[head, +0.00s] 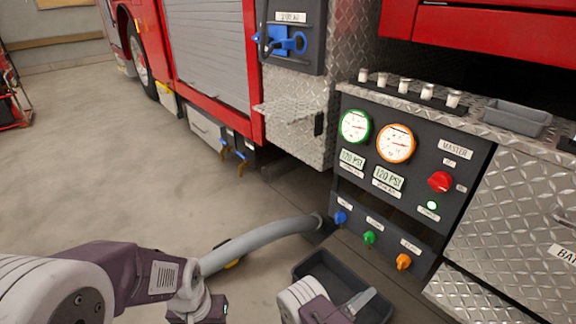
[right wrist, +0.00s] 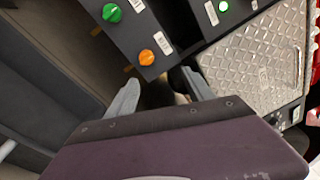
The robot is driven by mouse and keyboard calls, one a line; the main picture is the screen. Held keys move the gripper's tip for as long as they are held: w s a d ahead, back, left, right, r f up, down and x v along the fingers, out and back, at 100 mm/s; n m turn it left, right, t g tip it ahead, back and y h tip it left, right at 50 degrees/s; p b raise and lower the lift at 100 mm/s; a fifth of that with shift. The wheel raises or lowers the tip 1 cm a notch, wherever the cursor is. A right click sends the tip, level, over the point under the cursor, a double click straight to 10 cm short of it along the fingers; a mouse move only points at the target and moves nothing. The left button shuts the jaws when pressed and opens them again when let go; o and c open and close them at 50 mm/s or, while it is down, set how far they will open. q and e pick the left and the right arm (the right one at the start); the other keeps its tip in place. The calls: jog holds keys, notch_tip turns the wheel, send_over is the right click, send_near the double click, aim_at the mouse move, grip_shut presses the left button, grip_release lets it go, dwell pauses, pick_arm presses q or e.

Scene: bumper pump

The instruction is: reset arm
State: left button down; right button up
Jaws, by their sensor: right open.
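My right gripper (head: 362,298) is at the bottom centre of the head view, over a dark open tray (head: 318,268). In the right wrist view my right gripper (right wrist: 160,90) has its two grey fingers spread apart with nothing between them. It is below the orange knob (right wrist: 147,57) of the pump panel and apart from it. My left arm (head: 120,270) comes in from the left, bent over the floor; its gripper fingers are not visible.
The pump panel (head: 455,195) has two gauges, a red master knob (head: 440,181), a lit green lamp (head: 432,205), and blue, green and orange knobs (head: 403,261). A grey hose (head: 265,235) runs behind my left arm. Open floor (head: 90,150) lies left.

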jog(key=w+d+r+m+g+h+p, duration=0.1)
jog(key=d+r+m+g, duration=0.25)
jog(key=r, duration=0.35)
jog(key=w+d+r+m+g+h+p, duration=0.15)
jog(key=r+m, duration=0.25)
jog(key=r, duration=0.4)
jog(key=s+d+r+m+g+y+p, duration=0.1)
jog(key=s+d+r+m+g+y, duration=0.3)
jog(key=s+m, duration=0.3)
jog(key=s+d+r+m+g+y, duration=0.1)
jog(key=s+r+m+g+y, duration=0.4)
jog(key=s, duration=0.3)
jog(key=s+a+f+m+t+y, duration=0.25)
jog(key=a+m+y, duration=0.25)
jog(key=a+m, duration=0.35)
jog(key=s+a+f+m+t+y, duration=0.1)
jog(key=a+f+m+t+y, duration=0.2)
jog(key=a+m, duration=0.55)
notch_tip(320, 180, up, 38)
jog(key=w+d+m+g+y+p, duration=0.1)
jog(key=m+p, duration=0.1)
jog(key=p, duration=3.6)
jog(key=shift+d+r+p, duration=0.15)
jog(key=shift+d+p, duration=0.15)
jog(key=shift+d, duration=0.05)
